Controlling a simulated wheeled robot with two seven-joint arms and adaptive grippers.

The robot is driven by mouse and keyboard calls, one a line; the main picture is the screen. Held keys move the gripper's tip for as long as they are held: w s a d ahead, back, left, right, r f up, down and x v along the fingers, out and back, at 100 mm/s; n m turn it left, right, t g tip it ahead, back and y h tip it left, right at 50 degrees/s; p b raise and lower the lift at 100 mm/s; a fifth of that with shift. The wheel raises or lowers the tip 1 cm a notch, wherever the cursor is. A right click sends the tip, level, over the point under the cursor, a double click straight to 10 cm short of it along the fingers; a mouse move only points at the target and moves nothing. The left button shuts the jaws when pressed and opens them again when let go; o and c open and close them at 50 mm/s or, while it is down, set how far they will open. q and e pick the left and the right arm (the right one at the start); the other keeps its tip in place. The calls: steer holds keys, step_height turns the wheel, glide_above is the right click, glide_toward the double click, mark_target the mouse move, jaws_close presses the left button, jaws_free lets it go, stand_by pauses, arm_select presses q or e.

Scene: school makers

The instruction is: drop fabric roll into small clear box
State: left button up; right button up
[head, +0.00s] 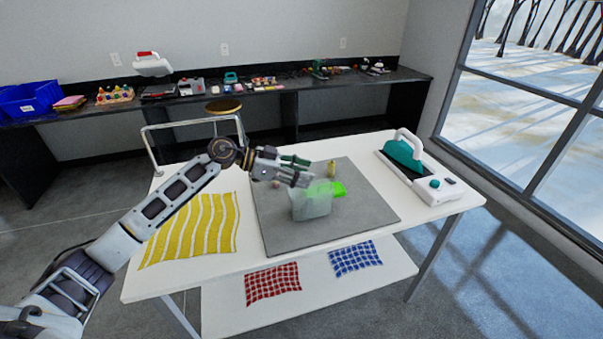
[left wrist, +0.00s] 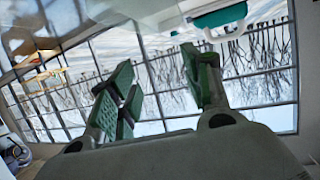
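The small clear box (head: 311,206) stands on the grey mat (head: 365,222) on the white table. A bright green piece (head: 335,188), which may be the fabric roll, shows at the box's upper right; I cannot tell whether it is inside, on the rim or behind it. My left gripper (head: 300,171) is just above and to the left of the box. In the left wrist view its green-padded fingers (left wrist: 160,90) are spread with nothing between them. My right gripper is not in view.
A small yellowish item (head: 331,169) stands behind the box on the mat. Red (head: 272,284) and blue (head: 355,258) checked cloths lie on the lower shelf. A metal rail (head: 190,122) rises at the back left.

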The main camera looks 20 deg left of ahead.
arm_select(q)
steer(key=v, duration=1.2)
stand_by(0.6)
stand_by(0.5)
steer(key=shift+s+f, duration=0.1)
